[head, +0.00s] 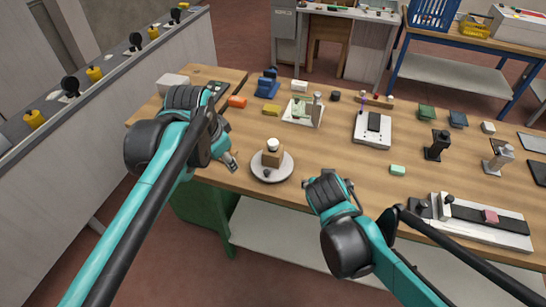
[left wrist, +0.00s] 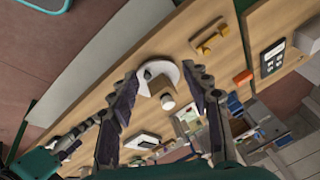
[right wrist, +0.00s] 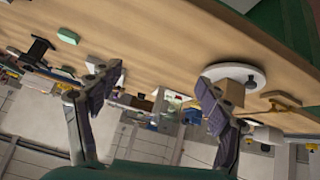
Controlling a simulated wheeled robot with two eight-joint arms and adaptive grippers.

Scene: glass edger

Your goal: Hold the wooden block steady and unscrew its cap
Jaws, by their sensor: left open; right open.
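The wooden block (head: 271,157) stands upright on a round white plate (head: 286,172) near the front edge of the table. A white cap (head: 272,144) sits on top of the block. My left gripper (head: 231,162) is left of the plate, open and empty, apart from the block. In the left wrist view the block (left wrist: 149,76) and its cap (left wrist: 167,102) show between the open fingers (left wrist: 160,85).
A small dark round thing (head: 267,173) lies on the plate. A green block (head: 398,169) lies to the right. A white device (head: 372,130), a tray (head: 303,111) and an orange block (head: 237,101) stand farther back. The table between plate and green block is clear.

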